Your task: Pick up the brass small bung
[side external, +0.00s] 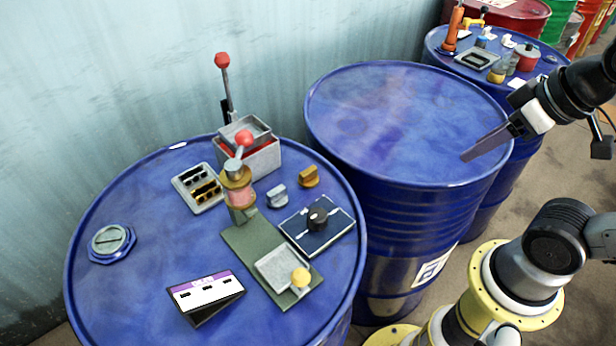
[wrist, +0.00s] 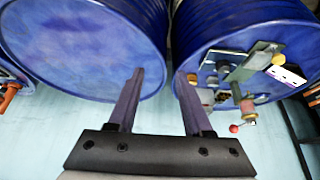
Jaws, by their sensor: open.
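The brass small bung (side external: 309,177) stands on the lid of the left blue drum (side external: 125,285), near the lid's edge facing the middle drum. A similar grey bung (side external: 277,194) sits just left of it. The brass bung also shows in the wrist view (wrist: 192,78), beside the tip of the right finger. My gripper (side external: 466,156) is above the right part of the middle drum's lid, well away from the bung. In the wrist view, my gripper (wrist: 159,73) has its two fingers apart, with nothing held between them.
The middle drum's lid (side external: 400,105) is bare. Around the bung are a slotted tray (side external: 197,187), a dark panel with a black knob (side external: 317,219), a red-knobbed lever on a grey box (side external: 250,155) and a green-plated press (side external: 250,248). A purple-white card (side external: 206,291) stands in front.

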